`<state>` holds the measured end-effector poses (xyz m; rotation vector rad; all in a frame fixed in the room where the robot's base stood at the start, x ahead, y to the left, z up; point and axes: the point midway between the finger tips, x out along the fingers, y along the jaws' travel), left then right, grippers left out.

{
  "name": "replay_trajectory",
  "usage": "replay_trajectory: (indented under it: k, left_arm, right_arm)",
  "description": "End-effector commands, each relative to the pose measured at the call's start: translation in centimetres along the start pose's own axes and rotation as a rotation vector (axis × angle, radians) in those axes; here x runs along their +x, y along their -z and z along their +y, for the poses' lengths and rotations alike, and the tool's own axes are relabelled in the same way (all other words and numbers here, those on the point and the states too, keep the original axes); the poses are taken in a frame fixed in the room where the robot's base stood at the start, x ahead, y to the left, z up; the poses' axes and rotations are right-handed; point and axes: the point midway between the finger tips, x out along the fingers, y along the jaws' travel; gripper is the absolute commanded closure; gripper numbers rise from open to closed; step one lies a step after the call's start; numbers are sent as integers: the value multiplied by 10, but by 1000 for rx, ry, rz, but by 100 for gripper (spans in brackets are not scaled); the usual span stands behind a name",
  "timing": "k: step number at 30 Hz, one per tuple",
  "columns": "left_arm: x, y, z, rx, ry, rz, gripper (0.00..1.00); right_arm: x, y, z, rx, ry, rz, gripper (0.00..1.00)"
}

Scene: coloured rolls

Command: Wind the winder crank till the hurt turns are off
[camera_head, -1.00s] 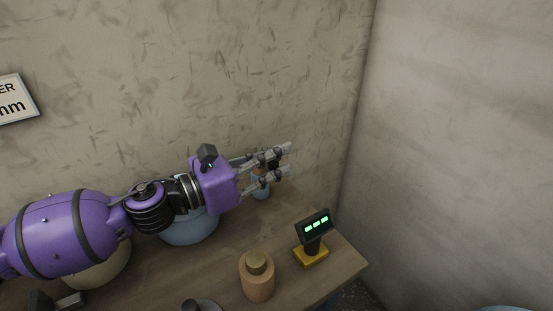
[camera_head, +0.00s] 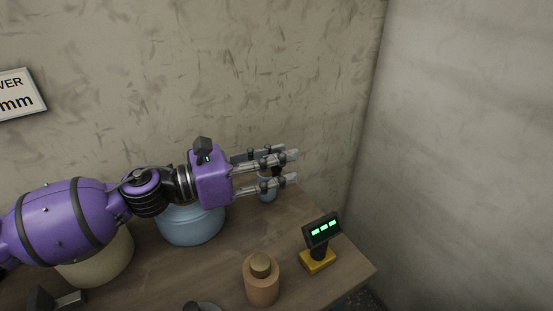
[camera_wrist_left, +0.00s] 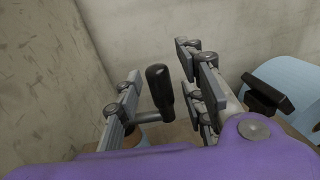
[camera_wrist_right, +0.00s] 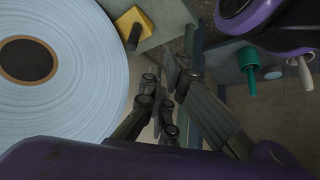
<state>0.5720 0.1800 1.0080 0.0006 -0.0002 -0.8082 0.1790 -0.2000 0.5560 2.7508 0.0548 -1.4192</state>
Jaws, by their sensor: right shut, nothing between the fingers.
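The crank's black upright handle (camera_wrist_left: 160,90) shows in the left wrist view, on a grey arm running to the left. My left gripper (camera_wrist_left: 165,80) is open, with a finger on each side of the handle and visible gaps between. In the head view, my left gripper (camera_head: 292,168) reaches over the back of the table, and the crank handle cannot be made out there. My right gripper (camera_wrist_right: 186,75) is shut and empty beside a large pale blue roll (camera_wrist_right: 95,85) with a dark core. Hurt turns cannot be made out.
A display with green digits (camera_head: 322,230) stands on a yellow base on the wooden table (camera_head: 220,270). An orange roll (camera_head: 262,288), a blue roll (camera_head: 190,230) and a beige roll (camera_head: 100,262) stand nearby. A teal peg (camera_wrist_right: 248,72) shows in the right wrist view. Walls close the back and right.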

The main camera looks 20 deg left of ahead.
Motion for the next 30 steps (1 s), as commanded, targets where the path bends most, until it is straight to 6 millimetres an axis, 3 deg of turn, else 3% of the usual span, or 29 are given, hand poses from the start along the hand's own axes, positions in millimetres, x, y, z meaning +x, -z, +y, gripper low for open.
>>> replay_trajectory:
  k: [8, 24, 30]
  left_arm:
    - [-8, 1, 0, -2, 0, 0, 63]
    - [-100, 1, 0, -3, -5, 2, 63]
    - [-118, 0, 0, -1, -1, 0, 63]
  right_arm:
    - [-1, -3, 0, 2, 0, -5, 100]
    - [0, -2, 0, 1, -1, -3, 100]
    - [0, -2, 0, 1, -1, -3, 100]
